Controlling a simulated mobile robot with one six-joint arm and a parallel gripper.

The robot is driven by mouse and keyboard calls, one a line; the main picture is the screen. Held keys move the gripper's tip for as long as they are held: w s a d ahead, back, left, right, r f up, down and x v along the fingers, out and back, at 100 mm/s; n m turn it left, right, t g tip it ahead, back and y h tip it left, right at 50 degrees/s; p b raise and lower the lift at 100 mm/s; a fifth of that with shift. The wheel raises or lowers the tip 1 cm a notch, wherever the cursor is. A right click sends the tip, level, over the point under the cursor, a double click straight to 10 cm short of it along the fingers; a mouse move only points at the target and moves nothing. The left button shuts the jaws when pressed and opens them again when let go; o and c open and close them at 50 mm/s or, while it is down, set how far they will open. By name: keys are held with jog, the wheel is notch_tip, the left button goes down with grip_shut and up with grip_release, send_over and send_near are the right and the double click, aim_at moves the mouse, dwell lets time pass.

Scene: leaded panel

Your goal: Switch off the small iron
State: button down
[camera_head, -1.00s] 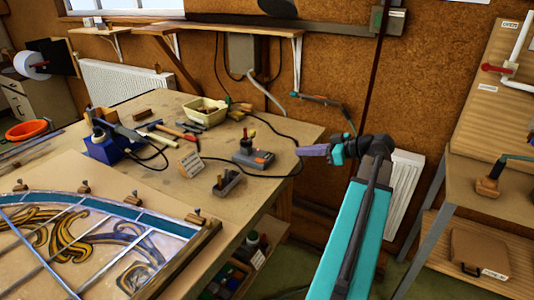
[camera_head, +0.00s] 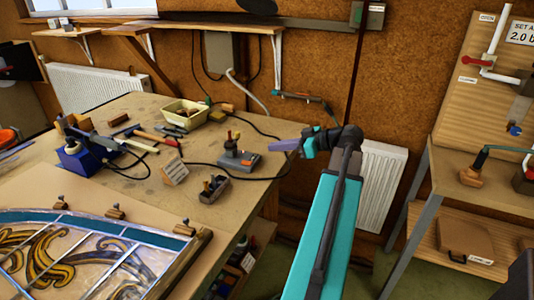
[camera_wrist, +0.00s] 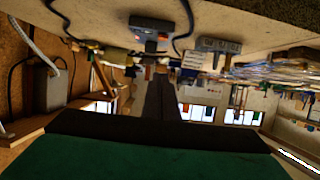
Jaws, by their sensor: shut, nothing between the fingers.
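A grey box (camera_head: 239,161) with an orange-red patch on top and small upright parts stands near the right edge of the workbench. It also shows in the wrist view (camera_wrist: 152,28), which looks upside down. A blue stand (camera_head: 78,158) with an iron-like tool in it is at the bench's left. I cannot tell for sure which of these is the small iron or its switch. My gripper (camera_head: 284,146), with purple fingers, is shut and empty, right of the grey box and apart from it. Its dark fingers show in the wrist view (camera_wrist: 160,100).
A dark holder (camera_head: 214,189) and a small card (camera_head: 174,171) stand close to the grey box. A cream tray (camera_head: 186,113) and hand tools lie behind. A black cable loops across the bench. A leaded panel (camera_head: 70,262) fills the front left. A second bench (camera_head: 490,167) stands right.

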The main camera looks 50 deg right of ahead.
jog(key=p, duration=0.3)
send_over(247, 163)
jog(key=s+d, duration=0.1)
jog(key=s, duration=0.2)
notch_tip(247, 163, down, 3)
jog(key=shift+s+d+f+p, duration=0.15)
jog(key=shift+f+p, duration=0.1)
jog(key=shift+f, duration=0.85)
jog(key=shift+w+d+f+p, duration=0.1)
jog(key=shift+f+p, duration=0.1)
jog(key=shift+f, duration=0.9)
jog(key=shift+a+f, duration=0.1)
jog(key=shift+f, duration=0.05)
